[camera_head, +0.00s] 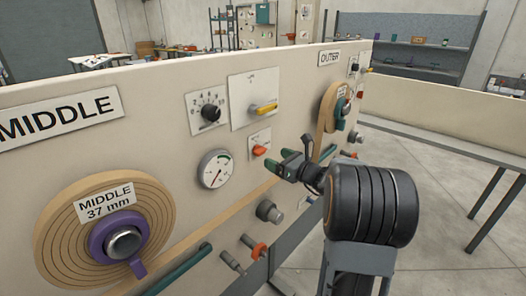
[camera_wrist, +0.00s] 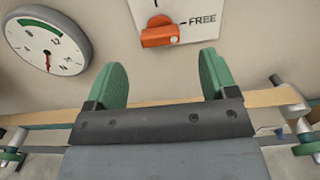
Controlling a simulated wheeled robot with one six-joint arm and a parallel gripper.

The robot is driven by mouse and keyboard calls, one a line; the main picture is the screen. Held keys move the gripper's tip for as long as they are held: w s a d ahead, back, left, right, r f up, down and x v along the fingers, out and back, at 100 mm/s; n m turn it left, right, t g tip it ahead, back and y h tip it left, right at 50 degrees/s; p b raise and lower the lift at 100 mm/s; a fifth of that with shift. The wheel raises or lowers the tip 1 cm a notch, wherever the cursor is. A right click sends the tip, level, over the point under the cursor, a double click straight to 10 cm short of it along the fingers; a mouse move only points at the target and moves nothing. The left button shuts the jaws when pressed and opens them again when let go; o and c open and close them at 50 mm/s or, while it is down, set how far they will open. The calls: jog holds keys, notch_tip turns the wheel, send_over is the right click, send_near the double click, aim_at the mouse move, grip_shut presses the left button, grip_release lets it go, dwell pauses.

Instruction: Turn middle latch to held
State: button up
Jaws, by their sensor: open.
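The middle latch looks to be the small orange-red knob (camera_head: 259,151) on a white plate on the panel, below the yellow handle. In the wrist view the orange knob (camera_wrist: 160,37) is at the top centre. Its bar lies roughly level, with the word FREE printed to its right. The upper part of its plate is cut off. My gripper (camera_head: 281,162) is open and empty, with green fingers spread. In the wrist view the gripper (camera_wrist: 163,66) points at the panel just below the knob, apart from it.
A round gauge (camera_head: 215,169) is left of the knob; a yellow handle (camera_head: 263,109) and a black dial (camera_head: 210,113) are above. The MIDDLE spool (camera_head: 60,240) is at left, the OUTER spool (camera_head: 328,108) at right. A tan strip (camera_wrist: 275,98) runs across below the knob.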

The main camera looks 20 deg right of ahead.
aim_at(263, 152)
jog(key=shift+p+x, duration=0.4)
jog(key=shift+x, duration=3.1)
jog(key=shift+c, duration=0.2)
jog(key=c, duration=0.9)
